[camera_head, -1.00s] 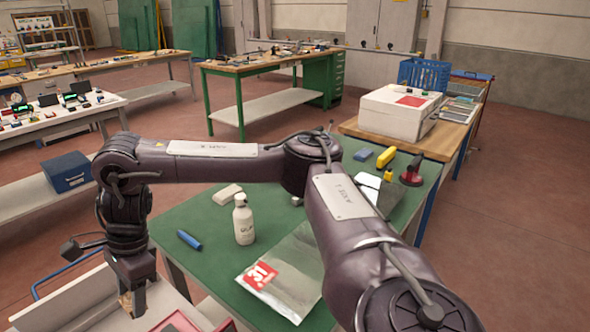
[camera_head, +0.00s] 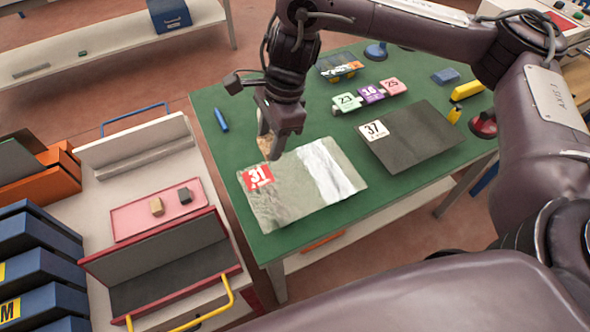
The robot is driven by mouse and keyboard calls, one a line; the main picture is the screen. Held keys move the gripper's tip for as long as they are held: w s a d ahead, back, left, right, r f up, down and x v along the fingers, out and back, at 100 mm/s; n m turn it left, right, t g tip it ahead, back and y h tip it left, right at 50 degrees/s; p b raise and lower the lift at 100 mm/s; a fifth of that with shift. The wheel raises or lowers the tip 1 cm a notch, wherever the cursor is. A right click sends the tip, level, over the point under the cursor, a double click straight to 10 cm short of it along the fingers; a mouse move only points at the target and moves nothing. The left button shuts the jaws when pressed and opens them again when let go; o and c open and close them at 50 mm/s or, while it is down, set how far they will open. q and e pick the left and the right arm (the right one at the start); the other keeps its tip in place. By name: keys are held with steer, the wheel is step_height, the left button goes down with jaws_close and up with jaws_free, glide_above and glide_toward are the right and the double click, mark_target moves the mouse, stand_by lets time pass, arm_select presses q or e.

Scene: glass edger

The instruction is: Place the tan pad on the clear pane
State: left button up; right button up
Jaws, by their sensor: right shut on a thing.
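My right gripper (camera_head: 268,146) comes down over the green table and is shut on a small tan pad (camera_head: 264,142), partly hidden by the fingers. It is at the upper left edge of a pale grey, glossy pane (camera_head: 290,193) with a red "31" label; I cannot tell whether the pad touches it. A darker grey pane (camera_head: 418,142) with a white "37" label lies to its right. Another tan pad (camera_head: 157,206) lies on a pink tray beside a dark block (camera_head: 185,195). My left gripper is out of view.
The green table (camera_head: 232,158) also holds a blue marker (camera_head: 221,119), small numbered cards (camera_head: 370,94), a yellow block (camera_head: 467,90) and a red-based suction tool (camera_head: 483,124). The pink tray (camera_head: 130,222) sits on a white cart at left. Blue bins (camera_head: 35,265) stand far left.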

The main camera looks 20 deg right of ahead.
steer(key=b, duration=0.2)
glide_above(273, 199)
steer(key=d, duration=0.1)
step_height(273, 199, down, 16)
steer(key=shift+w, duration=0.1)
step_height(273, 199, down, 3)
steer(key=shift+f, duration=0.2)
steer(key=shift+f+b, duration=0.15)
steer(key=shift+b, duration=0.15)
steer(key=o, duration=1)
steer(key=shift+c, duration=0.2)
